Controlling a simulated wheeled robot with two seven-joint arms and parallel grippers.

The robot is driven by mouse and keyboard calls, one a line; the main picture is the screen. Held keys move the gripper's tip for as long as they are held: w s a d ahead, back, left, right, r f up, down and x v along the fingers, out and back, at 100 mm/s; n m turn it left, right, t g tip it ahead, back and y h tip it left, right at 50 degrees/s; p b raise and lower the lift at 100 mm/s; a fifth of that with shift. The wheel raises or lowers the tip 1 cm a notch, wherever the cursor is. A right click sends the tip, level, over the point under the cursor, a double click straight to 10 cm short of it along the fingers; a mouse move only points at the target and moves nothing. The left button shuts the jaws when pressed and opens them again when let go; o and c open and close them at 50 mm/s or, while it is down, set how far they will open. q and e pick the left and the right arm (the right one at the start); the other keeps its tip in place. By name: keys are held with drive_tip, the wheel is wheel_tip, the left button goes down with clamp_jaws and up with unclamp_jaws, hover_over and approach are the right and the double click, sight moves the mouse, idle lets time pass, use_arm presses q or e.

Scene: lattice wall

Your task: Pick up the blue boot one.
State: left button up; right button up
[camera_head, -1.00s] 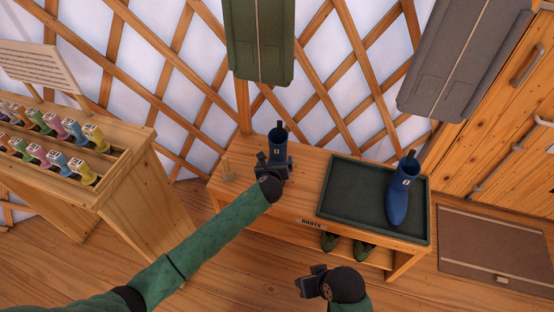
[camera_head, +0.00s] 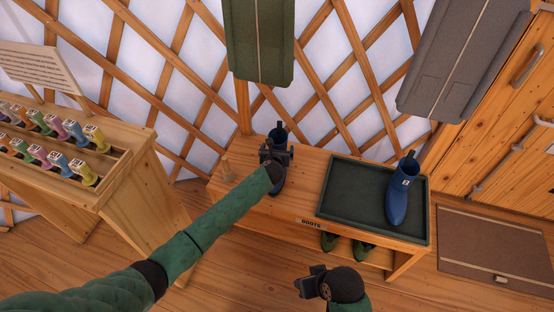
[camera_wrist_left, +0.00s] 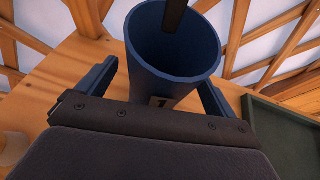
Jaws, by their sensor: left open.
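One blue boot (camera_head: 277,134) stands upright on the wooden bench, its lower part largely hidden behind my left gripper (camera_head: 276,152). In the left wrist view this boot (camera_wrist_left: 172,45) shows its open top and a small label reading 1. My left gripper (camera_wrist_left: 158,85) is open, with one blue finger on each side of the boot's shaft. I cannot tell whether the fingers touch it. A second blue boot (camera_head: 402,192) with a label stands in the dark green tray (camera_head: 340,190). My right gripper (camera_head: 312,282) is in front of the bench, and its jaws are too small to read.
The bench (camera_head: 240,205) has a peg (camera_head: 228,171) at its left end and green boots (camera_head: 345,245) underneath. A green garment (camera_head: 258,40) and a grey garment (camera_head: 462,60) hang above. A brown mat (camera_head: 495,250) lies at right.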

use_arm(q)
drive_tip(key=shift+w, duration=0.1)
drive_tip(key=c, duration=1.3)
drive_tip(key=shift+c, duration=0.2)
